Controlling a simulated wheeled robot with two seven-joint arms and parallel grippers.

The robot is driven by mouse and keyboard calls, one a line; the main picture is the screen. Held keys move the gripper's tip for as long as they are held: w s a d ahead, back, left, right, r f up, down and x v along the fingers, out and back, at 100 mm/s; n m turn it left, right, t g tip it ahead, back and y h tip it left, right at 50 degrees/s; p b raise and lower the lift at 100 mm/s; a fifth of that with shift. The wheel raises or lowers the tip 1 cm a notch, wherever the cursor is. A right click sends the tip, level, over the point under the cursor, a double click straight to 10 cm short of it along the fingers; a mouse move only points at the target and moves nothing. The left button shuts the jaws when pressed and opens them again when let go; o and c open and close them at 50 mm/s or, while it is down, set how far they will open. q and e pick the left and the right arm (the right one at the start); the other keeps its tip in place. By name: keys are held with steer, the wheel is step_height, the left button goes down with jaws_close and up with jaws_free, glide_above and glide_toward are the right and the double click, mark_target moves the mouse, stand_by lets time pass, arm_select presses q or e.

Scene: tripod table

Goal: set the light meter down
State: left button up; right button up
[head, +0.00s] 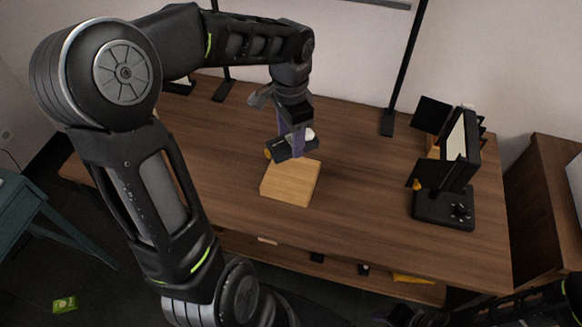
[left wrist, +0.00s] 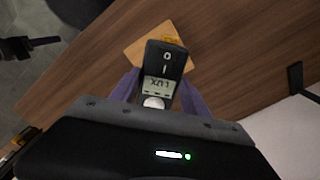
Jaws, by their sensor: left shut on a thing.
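The light meter (head: 287,148) is a small dark device with a white dome. In the left wrist view the meter (left wrist: 166,62) shows a display reading LUX. My left gripper (head: 293,146) has purple fingers shut on the meter, one on each side. It holds the meter above the far part of a light wooden block (head: 289,184); the block (left wrist: 146,48) also shows behind the meter in the left wrist view. I cannot tell how large the gap is. My right gripper (head: 402,316) is dark and partly cut off at the bottom right; its jaw opening is unclear.
The block stands on a brown wooden table (head: 365,200). At the right is a black stand with a panel (head: 456,150) and a base with knobs (head: 445,207). A black upright pole (head: 405,70) stands at the back. Table around the block is clear.

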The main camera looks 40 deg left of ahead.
arm_select(q)
steer(key=shift+f, duration=0.15)
glide_above(291, 174)
step_height(291, 174, down, 6)
steer(key=shift+f, duration=0.1)
stand_by(0.4)
steer(key=shift+f, duration=1.8)
steer(key=shift+f, duration=0.15)
steer(key=o, duration=1.5)
